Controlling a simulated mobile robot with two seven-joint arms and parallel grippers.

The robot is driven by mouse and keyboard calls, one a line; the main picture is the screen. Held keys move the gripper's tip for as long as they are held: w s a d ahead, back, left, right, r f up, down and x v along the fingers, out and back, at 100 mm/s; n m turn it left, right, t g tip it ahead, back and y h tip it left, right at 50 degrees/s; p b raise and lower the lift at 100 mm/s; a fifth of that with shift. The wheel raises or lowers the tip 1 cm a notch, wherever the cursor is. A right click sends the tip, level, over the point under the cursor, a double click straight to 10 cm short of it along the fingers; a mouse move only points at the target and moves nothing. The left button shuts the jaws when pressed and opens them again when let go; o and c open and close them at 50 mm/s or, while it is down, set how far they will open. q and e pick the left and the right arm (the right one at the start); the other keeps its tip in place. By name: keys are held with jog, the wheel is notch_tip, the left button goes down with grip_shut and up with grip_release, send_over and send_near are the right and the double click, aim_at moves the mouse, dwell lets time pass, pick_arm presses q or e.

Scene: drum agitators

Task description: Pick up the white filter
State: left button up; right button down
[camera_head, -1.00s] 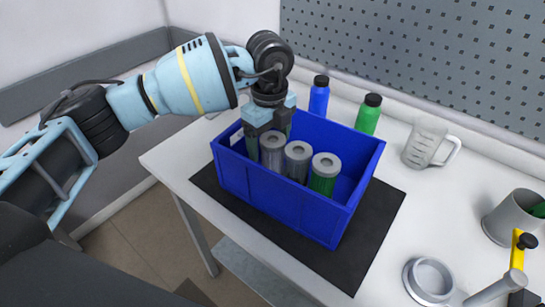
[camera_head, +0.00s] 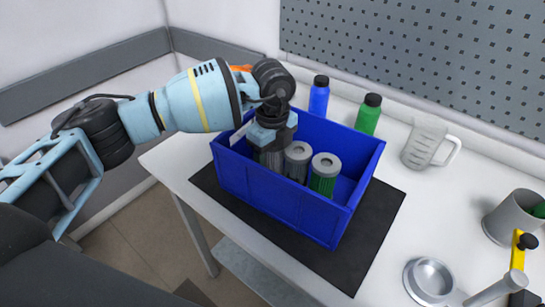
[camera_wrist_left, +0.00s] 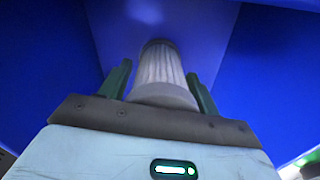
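The white filter (camera_wrist_left: 160,68) is a pale pleated cylinder with grey ends. It stands in the left part of the blue crate (camera_head: 275,203); in the head view only a bit of it (camera_head: 270,159) shows below my gripper. My left gripper (camera_head: 268,143) is down inside the crate, over the filter. In the left wrist view its two dark green fingers stand on either side of the filter, with a narrow gap at the left finger, so it looks open around it. The fingertips are hidden in the head view. My right gripper is not in view.
A grey filter (camera_head: 297,161) and a green filter (camera_head: 324,174) stand close to the right in the crate. Blue (camera_head: 319,97) and green (camera_head: 368,115) bottles stand behind it. A clear jug (camera_head: 424,146) and a grey mug (camera_head: 510,217) are at right.

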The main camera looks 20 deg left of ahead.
pick_arm(q)
jog(key=c, duration=0.7)
jog(key=shift+o, duration=0.2)
jog(key=shift+r, duration=0.15)
notch_tip(320, 180, up, 18)
jog(key=shift+s+f, duration=0.1)
jog(key=shift+f, duration=0.1)
